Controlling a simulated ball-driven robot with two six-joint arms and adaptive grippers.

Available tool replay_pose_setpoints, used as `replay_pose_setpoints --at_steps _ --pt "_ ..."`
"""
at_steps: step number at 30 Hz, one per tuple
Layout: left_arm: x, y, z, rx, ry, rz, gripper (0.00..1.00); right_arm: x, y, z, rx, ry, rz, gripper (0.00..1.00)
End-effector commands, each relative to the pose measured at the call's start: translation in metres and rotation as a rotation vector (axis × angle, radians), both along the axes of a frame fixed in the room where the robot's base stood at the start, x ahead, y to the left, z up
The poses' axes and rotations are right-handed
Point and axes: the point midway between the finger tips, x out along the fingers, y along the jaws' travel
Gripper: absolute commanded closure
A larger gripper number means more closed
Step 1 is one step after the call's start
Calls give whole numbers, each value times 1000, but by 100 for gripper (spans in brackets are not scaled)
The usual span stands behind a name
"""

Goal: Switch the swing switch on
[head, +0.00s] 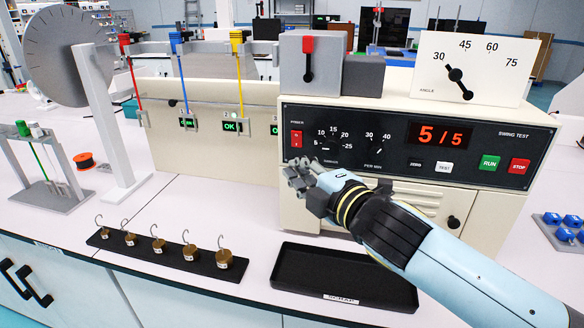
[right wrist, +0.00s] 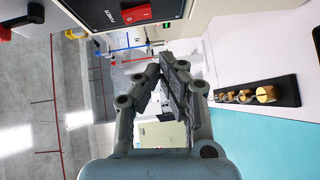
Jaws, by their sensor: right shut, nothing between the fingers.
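The cream swing test machine (head: 480,205) stands on the bench with a black control panel (head: 395,165). The red rocker switch (head: 296,138) under the label "POWER" is at the panel's left end; it also shows at the top of the right wrist view (right wrist: 135,14). I cannot tell which way it is tipped. The red display (head: 439,136) is lit and reads 5/5. My right gripper (head: 296,170) is shut and empty, just below the switch in the head view and apart from it. In the right wrist view its fingers (right wrist: 168,62) meet at the tips. My left gripper is not in view.
An empty black tray (head: 290,290) lies in front of the machine. A black strip (head: 120,240) with several brass hooked weights stands left of it. Green RUN (head: 489,162) and red STOP (head: 519,166) buttons are at the panel's right. A large grey disc (head: 65,50) stands far left.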

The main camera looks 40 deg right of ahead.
Motion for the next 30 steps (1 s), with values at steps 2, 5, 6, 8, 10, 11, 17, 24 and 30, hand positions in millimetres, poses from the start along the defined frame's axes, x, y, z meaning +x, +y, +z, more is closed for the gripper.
replay_pose_setpoints --at_steps 2,5,6,8,10,11,17,24,30 --pt "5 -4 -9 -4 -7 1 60 -13 1 -5 -2 1 1 100" --pt "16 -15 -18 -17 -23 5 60 -30 3 -7 -2 2 1 100" --pt "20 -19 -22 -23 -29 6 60 -36 3 -8 -1 2 1 100" --pt "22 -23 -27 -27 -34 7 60 -46 4 -9 -2 2 1 100" --pt "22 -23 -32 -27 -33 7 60 -56 4 -9 -2 2 1 100" --pt "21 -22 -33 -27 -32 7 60 -59 4 -9 -1 1 1 100" --pt "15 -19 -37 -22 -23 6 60 -70 5 -7 0 0 0 100" --pt "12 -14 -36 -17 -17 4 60 -70 5 -6 1 0 0 100" --pt "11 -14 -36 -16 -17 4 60 -70 5 -6 1 0 0 100"
